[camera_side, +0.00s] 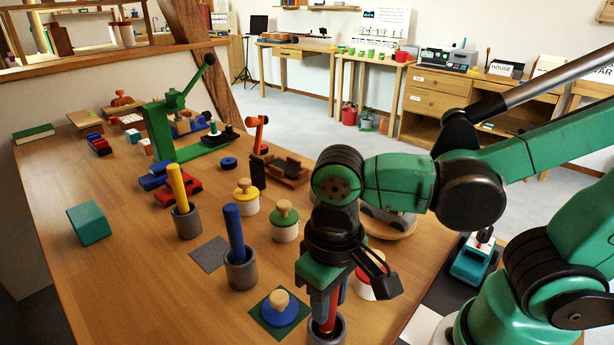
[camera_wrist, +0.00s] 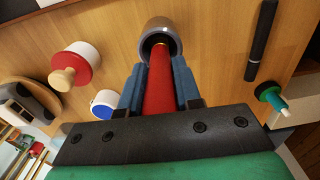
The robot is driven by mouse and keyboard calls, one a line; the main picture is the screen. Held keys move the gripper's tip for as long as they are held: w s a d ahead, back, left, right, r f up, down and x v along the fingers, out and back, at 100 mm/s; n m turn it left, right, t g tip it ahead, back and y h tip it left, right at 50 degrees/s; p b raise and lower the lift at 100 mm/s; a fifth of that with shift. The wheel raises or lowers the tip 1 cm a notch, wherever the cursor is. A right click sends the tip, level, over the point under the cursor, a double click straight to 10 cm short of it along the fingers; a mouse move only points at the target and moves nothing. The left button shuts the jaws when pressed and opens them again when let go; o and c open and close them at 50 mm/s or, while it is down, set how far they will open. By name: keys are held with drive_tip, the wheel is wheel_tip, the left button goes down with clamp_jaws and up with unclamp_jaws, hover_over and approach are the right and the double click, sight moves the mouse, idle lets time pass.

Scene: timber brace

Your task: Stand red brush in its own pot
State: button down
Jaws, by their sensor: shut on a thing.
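My gripper (camera_side: 326,300) points down at the front of the table and is shut on the red brush (camera_side: 331,308). In the wrist view the red brush (camera_wrist: 159,85) lies between the two blue-grey fingers (camera_wrist: 160,88). Its far end, with a yellow band, is at the mouth of a grey pot (camera_wrist: 160,32). In the side view this grey pot (camera_side: 338,333) is directly below my gripper, and the brush's lower end appears inside its rim. How deep it sits is hidden. The brush looks roughly upright.
A yellow brush (camera_side: 176,186) and a blue brush (camera_side: 234,230) stand in other grey pots to the left. A blue-lidded knob piece (camera_side: 278,312) sits on a green mat close by; a red-topped one (camera_wrist: 75,62) is also near. A dark square mat (camera_side: 209,254) lies bare.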

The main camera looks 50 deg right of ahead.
drive_tip(key=shift+f, duration=0.3)
drive_tip(key=c, duration=0.6)
unclamp_jaws()
wheel_tip(320, 180, up, 12)
drive_tip(key=shift+f, duration=0.1)
drive_tip(key=shift+w+d, duration=0.1)
drive_tip(key=w+d+f+t, duration=0.6)
drive_tip(key=w+d+t, duration=0.1)
drive_tip(key=d, duration=0.3)
drive_tip(key=shift+w+f, duration=0.25)
drive_tip(key=shift+f, duration=0.1)
drive_tip(key=shift+a, duration=0.1)
